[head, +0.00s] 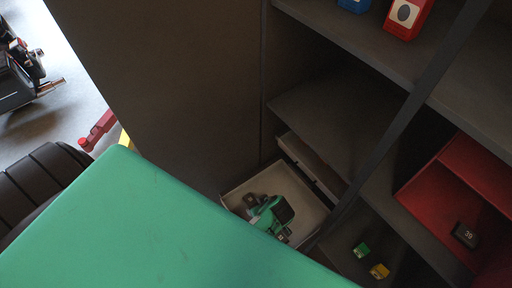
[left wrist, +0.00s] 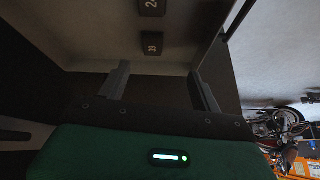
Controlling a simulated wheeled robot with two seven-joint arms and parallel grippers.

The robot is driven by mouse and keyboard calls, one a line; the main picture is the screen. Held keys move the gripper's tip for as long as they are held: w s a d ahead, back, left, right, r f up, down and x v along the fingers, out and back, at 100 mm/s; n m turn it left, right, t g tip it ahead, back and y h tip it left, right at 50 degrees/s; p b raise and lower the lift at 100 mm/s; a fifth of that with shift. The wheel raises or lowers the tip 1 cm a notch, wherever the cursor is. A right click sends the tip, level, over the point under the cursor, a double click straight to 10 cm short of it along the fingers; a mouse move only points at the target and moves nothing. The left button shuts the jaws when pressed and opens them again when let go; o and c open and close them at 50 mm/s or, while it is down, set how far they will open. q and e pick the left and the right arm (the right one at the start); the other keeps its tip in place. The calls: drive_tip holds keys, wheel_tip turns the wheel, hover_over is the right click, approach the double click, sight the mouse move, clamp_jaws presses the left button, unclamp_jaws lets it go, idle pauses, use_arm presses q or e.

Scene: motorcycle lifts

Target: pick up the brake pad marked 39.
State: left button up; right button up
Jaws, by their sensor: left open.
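The brake pad marked 39 (left wrist: 152,43) is a small dark block in the left wrist view, in a light tray just beyond my fingertips. Another dark block, marked 24 (left wrist: 151,5), lies past it at the top edge. My left gripper (left wrist: 159,77) is open, its two fingers spread apart with nothing between them, short of the 39 pad. A dark block in a red bin (head: 430,190) carries a mark like 39 (head: 465,235). My right gripper is not seen.
Dark shelves (head: 335,110) rise around the drawer, with a red box (head: 407,17) and a blue box above. A green block (head: 361,250) and a yellow block (head: 379,271) lie on a lower shelf. A large green shape blocks the head view's lower left.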

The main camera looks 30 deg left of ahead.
use_arm(q)
drive_tip(key=w+r+n, duration=0.1)
drive_tip(key=b, duration=0.6)
hover_over(256, 202)
drive_tip(key=s+d, duration=0.2)
drive_tip(key=shift+y, duration=0.3)
wheel_tip(256, 202, down, 6)
drive_tip(key=shift+f, duration=0.15)
drive_tip(key=shift+a+f, duration=0.3)
drive_tip(key=shift+a, duration=0.05)
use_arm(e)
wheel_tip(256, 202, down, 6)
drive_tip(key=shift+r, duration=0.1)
